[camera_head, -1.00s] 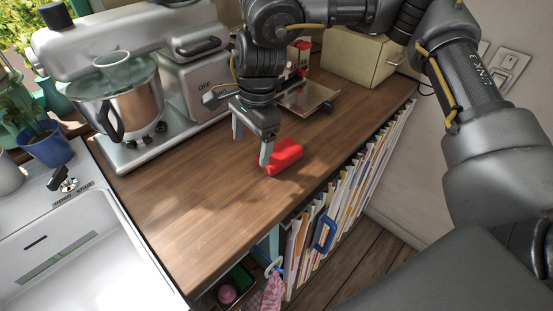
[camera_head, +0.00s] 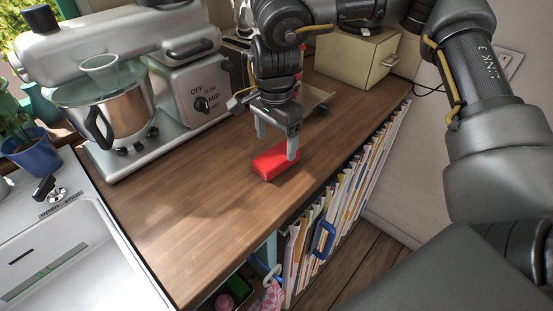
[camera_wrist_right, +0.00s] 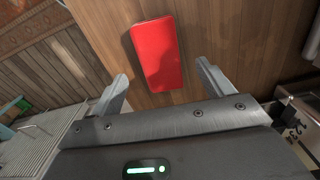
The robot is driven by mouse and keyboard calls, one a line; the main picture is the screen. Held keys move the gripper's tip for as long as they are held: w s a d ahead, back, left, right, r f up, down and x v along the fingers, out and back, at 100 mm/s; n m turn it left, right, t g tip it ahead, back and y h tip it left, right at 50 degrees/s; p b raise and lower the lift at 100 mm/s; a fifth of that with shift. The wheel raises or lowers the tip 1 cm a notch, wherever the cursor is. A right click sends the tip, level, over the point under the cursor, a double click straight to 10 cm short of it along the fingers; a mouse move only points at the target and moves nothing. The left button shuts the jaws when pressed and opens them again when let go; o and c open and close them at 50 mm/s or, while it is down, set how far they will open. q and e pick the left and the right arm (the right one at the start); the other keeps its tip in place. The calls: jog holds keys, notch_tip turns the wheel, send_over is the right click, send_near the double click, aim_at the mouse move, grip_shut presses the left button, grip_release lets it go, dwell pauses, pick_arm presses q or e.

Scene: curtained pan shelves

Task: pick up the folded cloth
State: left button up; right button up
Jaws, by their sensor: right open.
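The folded cloth (camera_head: 274,163) is a red, flat, rounded block lying on the wooden counter. In the right wrist view the cloth (camera_wrist_right: 158,54) lies ahead of the fingertips, roughly midway between them. My right gripper (camera_head: 277,148) is open and empty, just above and behind the cloth in the head view. One finger overlaps the cloth's right end there; I cannot tell if it touches. The right gripper's two fingers (camera_wrist_right: 162,80) stand wide apart in the wrist view. My left gripper is not in view.
A large stand mixer (camera_head: 118,110) stands to the left on the wooden counter (camera_head: 210,215). A cream box (camera_head: 355,57) is at the back right. A sink (camera_head: 75,255) is at the left front, and upright folders (camera_head: 345,190) fill the shelf below. The counter's front is clear.

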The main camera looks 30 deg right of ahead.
aim_at(275, 157)
jog(key=shift+s+a+f, duration=0.1)
jog(key=shift+f, duration=0.35)
notch_tip(275, 157, down, 4)
jog(key=shift+a+f+p, duration=0.1)
jog(key=shift+p, duration=0.6)
jog(key=shift+c, duration=0.3)
jog(key=c, duration=1)
